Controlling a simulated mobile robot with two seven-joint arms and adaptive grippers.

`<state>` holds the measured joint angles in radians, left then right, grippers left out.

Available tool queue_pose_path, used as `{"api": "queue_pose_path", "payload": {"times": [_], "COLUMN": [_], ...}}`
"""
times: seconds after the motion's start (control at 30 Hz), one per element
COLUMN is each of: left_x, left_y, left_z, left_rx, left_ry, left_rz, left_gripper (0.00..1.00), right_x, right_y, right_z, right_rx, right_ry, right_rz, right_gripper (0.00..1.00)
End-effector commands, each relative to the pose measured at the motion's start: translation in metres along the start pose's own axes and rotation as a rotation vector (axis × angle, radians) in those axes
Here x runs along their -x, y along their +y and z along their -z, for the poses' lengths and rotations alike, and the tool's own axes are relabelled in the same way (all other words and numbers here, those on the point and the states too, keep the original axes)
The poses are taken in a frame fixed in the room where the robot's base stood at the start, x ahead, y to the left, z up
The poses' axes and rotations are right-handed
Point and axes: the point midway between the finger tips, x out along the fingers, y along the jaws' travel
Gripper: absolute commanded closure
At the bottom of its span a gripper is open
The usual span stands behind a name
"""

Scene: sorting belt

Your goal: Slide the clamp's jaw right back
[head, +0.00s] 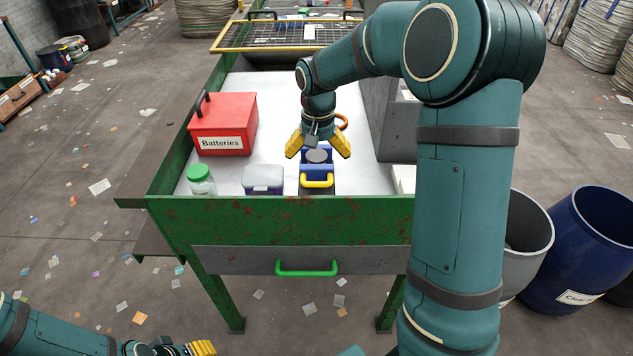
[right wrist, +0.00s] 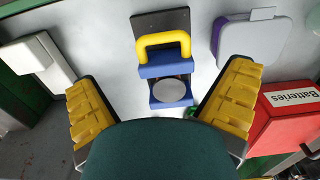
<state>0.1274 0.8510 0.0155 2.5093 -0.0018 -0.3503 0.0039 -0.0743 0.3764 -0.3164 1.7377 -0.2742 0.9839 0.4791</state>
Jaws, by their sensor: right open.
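The clamp (head: 318,172) sits near the front edge of the sorting table. It has blue jaws, a yellow handle on the near side and a dark base plate. In the right wrist view the clamp (right wrist: 166,70) shows a grey round disc (right wrist: 169,90) between its two blue jaws. My right gripper (head: 318,154) is open above the clamp, its yellow fingers spread to either side and apart from it. My left gripper (head: 200,348) is low at the bottom left of the head view, away from the table and partly cut off.
A red Batteries box (head: 222,124), a green-lidded jar (head: 200,180) and a grey-purple container (head: 262,180) stand left of the clamp. A white box (head: 403,178) is to its right, partly behind my arm. The table's green front wall (head: 280,222) is close.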

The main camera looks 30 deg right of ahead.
Motion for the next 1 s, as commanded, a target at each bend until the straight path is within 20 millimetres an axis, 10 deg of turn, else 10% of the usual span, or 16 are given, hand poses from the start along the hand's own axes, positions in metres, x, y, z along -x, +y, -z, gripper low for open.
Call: {"api": "queue_pose_path", "payload": {"times": [0.4, 0.9, 1.0], "left_x": [-0.019, -0.021, -0.021], "left_y": [-0.007, -0.008, -0.008], "left_z": [0.002, 0.003, 0.003], "left_rx": [-0.001, -0.002, -0.002], "left_ry": [0.01, 0.012, 0.012], "left_rz": [0.0, 0.0, 0.0], "left_gripper": [0.53, 0.53, 0.53], "right_x": [-0.076, -0.091, -0.091], "right_y": [0.0, 0.0, 0.0], "right_z": [0.0, 0.0, 0.0], "right_rx": [0.0, 0.0, 0.0], "right_ry": [-0.001, 0.001, 0.001], "right_rz": [-0.001, 0.0, 0.0], "right_gripper": [0.0, 0.0, 0.32]}}
